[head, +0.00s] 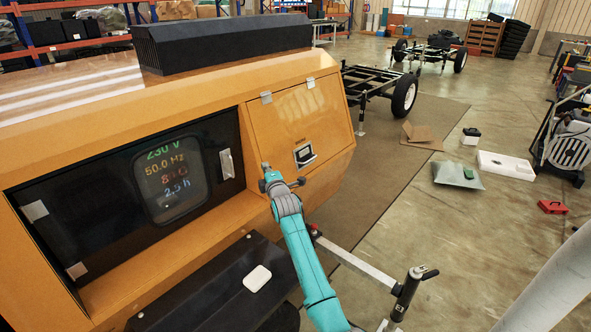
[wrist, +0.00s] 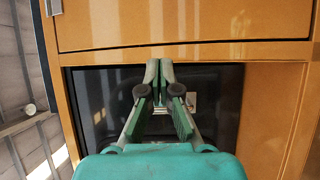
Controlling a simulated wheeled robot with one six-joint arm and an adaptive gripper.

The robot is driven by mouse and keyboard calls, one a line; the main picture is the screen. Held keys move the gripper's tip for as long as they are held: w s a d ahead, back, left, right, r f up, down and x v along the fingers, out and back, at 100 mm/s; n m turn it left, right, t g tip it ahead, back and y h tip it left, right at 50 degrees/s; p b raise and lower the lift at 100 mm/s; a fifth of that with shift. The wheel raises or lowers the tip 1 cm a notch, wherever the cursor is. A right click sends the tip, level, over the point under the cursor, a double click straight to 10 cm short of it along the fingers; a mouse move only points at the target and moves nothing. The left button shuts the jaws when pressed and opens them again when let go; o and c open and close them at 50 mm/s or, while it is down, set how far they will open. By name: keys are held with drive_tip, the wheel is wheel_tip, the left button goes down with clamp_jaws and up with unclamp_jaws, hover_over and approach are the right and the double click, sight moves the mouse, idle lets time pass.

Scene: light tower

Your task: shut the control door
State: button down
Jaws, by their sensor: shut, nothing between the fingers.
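The control door (head: 110,178) is a dark panel with a window on the orange light tower (head: 230,75). Lit readings show through the window (head: 172,178). Silver hinges (head: 35,211) are on its left side and a silver latch plate (head: 227,163) is on its right. The door appears to lie within its frame; I cannot tell if it is fully flush or latched. My gripper (head: 264,170) is shut and empty, just right of the door's latch edge. In the wrist view, my gripper's fingers (wrist: 159,66) are together before the dark panel (wrist: 222,82); contact is unclear.
An orange hatch (head: 300,115) with a black handle (head: 304,155) is right of the control door and looks shut. A dark ledge (head: 205,290) with a white item (head: 257,279) projects below. Open floor with scattered items lies to the right.

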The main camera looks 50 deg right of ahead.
drive_tip(key=s+d, duration=0.6)
drive_tip(key=shift+s+d, duration=0.15)
drive_tip(key=s+a+f+m+y, duration=0.1)
drive_tip(key=s+a+f, duration=0.4)
drive_tip(key=a, duration=0.3)
drive_tip(key=s+a+f+m+y, duration=0.1)
drive_tip(key=s+a+f+m, duration=0.1)
drive_tip(key=s+a+f, duration=0.3)
drive_tip(key=s+a+f+m, duration=0.1)
drive_tip(key=s+a+f, duration=0.5)
drive_tip(key=a, duration=0.6)
wheel_tip(320, 180, down, 3)
drive_tip(key=shift+r+m+y, duration=0.2)
drive_tip(key=shift+m+y, duration=0.2)
drive_tip(key=s+a+f+m+y, duration=0.2)
drive_tip(key=s+a+m, duration=0.1)
drive_tip(key=s+a, duration=1.2)
drive_tip(key=s+a+r+m+y, duration=0.2)
drive_tip(key=s+r, duration=0.4)
drive_tip(key=s, duration=0.6)
drive_tip(key=s+a+r+m+g+y, duration=0.1)
drive_tip(key=s+a+r, duration=0.4)
drive_tip(key=s, duration=0.7)
drive_tip(key=shift+s+r+m+y, duration=0.25)
drive_tip(key=shift+r+m+y, duration=0.25)
drive_tip(key=shift+r+m, duration=0.2)
